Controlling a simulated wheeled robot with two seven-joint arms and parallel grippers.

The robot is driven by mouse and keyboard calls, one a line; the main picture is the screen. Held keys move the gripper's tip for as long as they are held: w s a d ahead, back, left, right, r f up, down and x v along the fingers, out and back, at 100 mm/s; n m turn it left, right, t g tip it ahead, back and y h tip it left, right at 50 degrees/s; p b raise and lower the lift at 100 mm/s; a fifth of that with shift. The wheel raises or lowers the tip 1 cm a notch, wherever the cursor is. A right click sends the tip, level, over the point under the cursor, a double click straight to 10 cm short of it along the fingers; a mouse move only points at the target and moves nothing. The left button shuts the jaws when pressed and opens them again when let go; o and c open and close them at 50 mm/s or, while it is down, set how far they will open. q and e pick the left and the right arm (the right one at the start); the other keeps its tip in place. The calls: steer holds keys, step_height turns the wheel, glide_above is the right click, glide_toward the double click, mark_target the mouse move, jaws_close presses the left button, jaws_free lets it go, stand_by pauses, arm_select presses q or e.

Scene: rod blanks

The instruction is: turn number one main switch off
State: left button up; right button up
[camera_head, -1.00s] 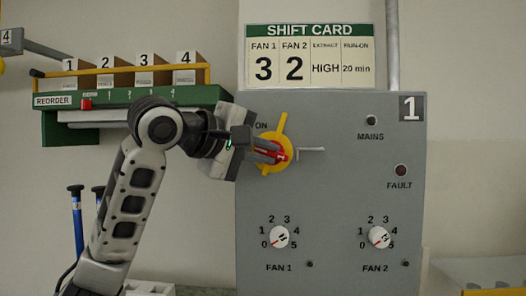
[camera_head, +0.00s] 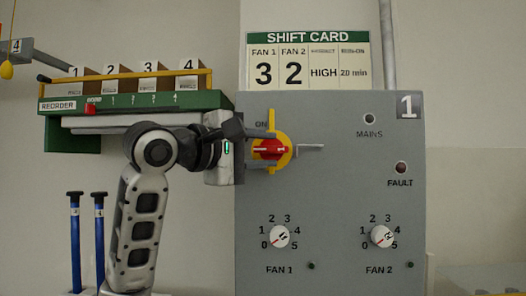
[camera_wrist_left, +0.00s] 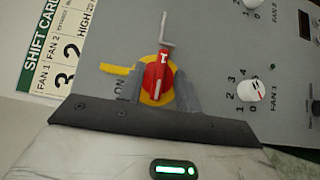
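The main switch on panel 1 is a red handle (camera_head: 271,150) on a yellow dial (camera_head: 284,160) with a tab pointing straight up. The handle lies level, in line with a grey bracket (camera_head: 311,148) to its right. "ON" is printed at the upper left; no "OFF" label is visible. My left gripper (camera_head: 262,150) is open around the handle, one finger above and one below. In the left wrist view the red handle (camera_wrist_left: 157,82) stands between the spread fingers with small gaps. My right gripper is not in view.
The grey panel (camera_head: 340,200) also has a mains lamp (camera_head: 369,118), a dark fault lamp (camera_head: 401,167), and two fan knobs, fan 1 (camera_head: 279,237) and fan 2 (camera_head: 382,236). A shift card (camera_head: 309,57) hangs above. A green reorder shelf (camera_head: 150,103) is at left.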

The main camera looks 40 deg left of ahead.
arm_select(q)
steer(key=s+a+b, duration=0.2)
steer(key=s+b, duration=0.1)
steer(key=s, duration=1.2)
steer(key=shift+s+a, duration=0.2)
steer(key=shift+s, duration=0.2)
steer(key=shift+f, duration=0.1)
